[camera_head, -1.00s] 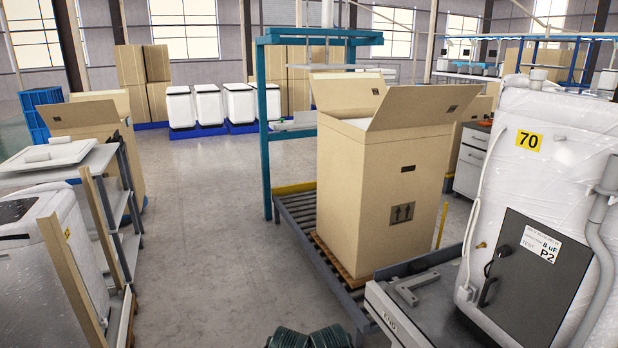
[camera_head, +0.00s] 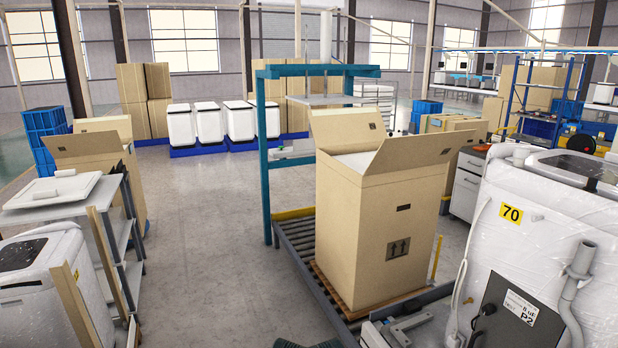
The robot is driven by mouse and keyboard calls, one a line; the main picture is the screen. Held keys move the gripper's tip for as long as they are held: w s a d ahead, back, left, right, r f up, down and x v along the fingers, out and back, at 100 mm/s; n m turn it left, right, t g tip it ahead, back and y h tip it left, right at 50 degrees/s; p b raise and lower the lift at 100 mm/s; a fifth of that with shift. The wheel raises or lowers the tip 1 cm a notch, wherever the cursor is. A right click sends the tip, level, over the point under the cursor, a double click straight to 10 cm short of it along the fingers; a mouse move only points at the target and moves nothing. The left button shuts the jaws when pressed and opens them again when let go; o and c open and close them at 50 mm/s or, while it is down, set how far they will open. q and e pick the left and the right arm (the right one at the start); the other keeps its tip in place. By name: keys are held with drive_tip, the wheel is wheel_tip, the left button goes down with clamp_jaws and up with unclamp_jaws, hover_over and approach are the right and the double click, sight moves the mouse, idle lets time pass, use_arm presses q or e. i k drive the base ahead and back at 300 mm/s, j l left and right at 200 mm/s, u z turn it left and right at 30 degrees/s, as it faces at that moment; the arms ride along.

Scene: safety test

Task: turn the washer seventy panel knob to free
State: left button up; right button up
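The washer (camera_head: 540,235) with the yellow "70" label stands at the right edge, wrapped in clear film. A dark panel (camera_head: 505,338) with a white sticker marked P2 is low on its front and is cut off by the bottom edge. A small black knob or handle (camera_head: 487,310) shows at the panel's upper left; its turn position is too small to tell. Neither gripper is in view. A small dark part, perhaps mine, shows at the bottom edge.
An open carton (camera_head: 375,235) stands on a roller conveyor (camera_head: 300,255) left of the washer. A grey pipe (camera_head: 572,290) runs down the washer's front, beside the panel. A rack (camera_head: 112,215) stands at the left. Clear floor (camera_head: 205,220) lies between.

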sight(488, 309)
drive_tip(key=z, duration=1.35)
